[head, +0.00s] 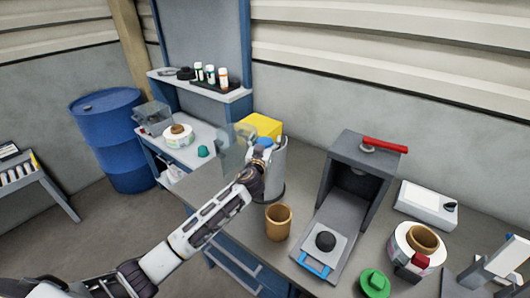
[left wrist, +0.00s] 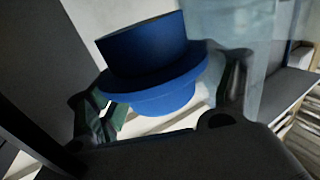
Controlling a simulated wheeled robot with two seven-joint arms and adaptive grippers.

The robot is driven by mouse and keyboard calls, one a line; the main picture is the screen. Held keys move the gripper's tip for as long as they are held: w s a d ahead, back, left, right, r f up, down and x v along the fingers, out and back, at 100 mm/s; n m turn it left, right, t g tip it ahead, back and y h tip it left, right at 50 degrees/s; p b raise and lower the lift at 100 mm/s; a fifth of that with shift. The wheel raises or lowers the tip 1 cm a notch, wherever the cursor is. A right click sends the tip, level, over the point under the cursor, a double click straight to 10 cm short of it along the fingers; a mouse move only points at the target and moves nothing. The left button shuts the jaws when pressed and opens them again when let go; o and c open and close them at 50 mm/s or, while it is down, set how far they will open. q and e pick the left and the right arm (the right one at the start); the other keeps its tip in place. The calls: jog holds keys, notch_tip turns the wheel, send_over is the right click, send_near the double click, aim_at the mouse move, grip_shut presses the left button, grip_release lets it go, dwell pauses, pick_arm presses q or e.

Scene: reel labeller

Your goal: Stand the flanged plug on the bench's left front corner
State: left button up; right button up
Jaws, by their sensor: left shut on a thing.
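The blue flanged plug (left wrist: 148,62) fills the middle of the left wrist view, tilted, with its wide flange between the two fingers. My left gripper (left wrist: 165,100) is shut on it. In the head view the left gripper (head: 260,155) is over the back left part of the grey bench (head: 238,212), in front of a grey cylinder. Only a small blue patch of the plug (head: 264,141) shows there, partly hidden by the gripper. The bench's left front corner looks partly covered by my left arm. My right gripper is not in view.
A grey cylinder (head: 276,172), a yellow box (head: 262,124) and a see-through panel (head: 232,152) crowd the gripper. A brown cup (head: 278,222) stands nearer. A dark grey machine (head: 350,180), a green flanged piece (head: 375,282) and a tape reel (head: 405,240) stand to the right.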

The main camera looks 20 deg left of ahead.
aim_at(265, 140)
pick_arm(q)
notch_tip(265, 140, up, 8)
jog(key=shift+r, duration=0.25)
dwell(0.4)
jog(key=shift+d, duration=0.1)
